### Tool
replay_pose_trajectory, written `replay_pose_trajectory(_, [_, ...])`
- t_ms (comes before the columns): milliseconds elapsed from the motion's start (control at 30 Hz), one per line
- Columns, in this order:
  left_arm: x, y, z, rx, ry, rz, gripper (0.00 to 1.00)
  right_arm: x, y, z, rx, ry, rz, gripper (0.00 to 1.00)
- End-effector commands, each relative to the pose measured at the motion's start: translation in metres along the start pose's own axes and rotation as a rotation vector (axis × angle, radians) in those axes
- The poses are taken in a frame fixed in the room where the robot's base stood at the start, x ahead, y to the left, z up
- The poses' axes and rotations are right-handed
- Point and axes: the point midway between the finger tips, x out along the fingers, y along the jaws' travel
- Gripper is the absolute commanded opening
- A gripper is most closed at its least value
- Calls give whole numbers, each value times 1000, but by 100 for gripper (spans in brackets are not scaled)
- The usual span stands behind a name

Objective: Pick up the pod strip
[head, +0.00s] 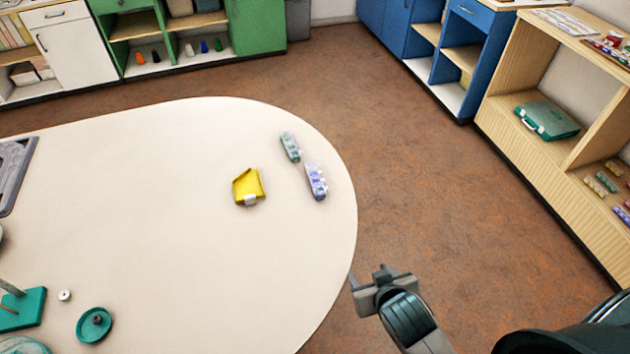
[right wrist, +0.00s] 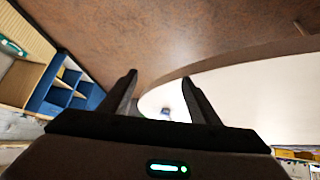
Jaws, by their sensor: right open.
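Two strips that look like pod strips lie on the white table near its rounded right end: a green one (head: 290,147) and a purple-blue one (head: 316,181) just to its lower right. Which one the task means I cannot tell. My right gripper (head: 376,278) is open and empty, beyond the table's right edge and well below both strips in the head view. In the right wrist view its two fingers (right wrist: 163,98) stand apart, with a small blurred dark thing on the table (right wrist: 230,90) seen between them. My left gripper is not in view.
A yellow holder (head: 248,187) lies left of the strips. A green round dish (head: 94,325) and a small white ring (head: 65,295) are at the table's lower left. A wooden shelf (head: 545,150) with a green case (head: 547,120) stands at the right. The table's middle is clear.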

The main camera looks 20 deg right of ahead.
Motion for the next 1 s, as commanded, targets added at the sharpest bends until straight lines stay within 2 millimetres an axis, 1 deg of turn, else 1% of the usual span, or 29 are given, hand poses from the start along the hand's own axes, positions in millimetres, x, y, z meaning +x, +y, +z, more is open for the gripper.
replay_pose_trajectory(100, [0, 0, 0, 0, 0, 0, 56, 13, -4, -32, 21, 111, 7, 56])
replay_pose_trajectory(167, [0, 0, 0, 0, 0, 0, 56, 18, -8, -49, 32, 175, 5, 56])
replay_pose_trajectory(300, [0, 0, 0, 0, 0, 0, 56, 27, -21, -92, 50, 334, -19, 56])
replay_pose_trajectory(400, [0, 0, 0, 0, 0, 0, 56, 29, -30, -112, 56, 414, -42, 56])
replay_pose_trajectory(533, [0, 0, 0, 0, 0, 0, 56, 29, -36, -123, 59, 456, -59, 56])
replay_pose_trajectory(867, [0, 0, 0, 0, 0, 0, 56, 29, -36, -124, 60, 460, -60, 56])
replay_pose_trajectory(1000, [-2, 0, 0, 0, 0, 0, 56, 34, -36, -127, 58, 459, -60, 56])
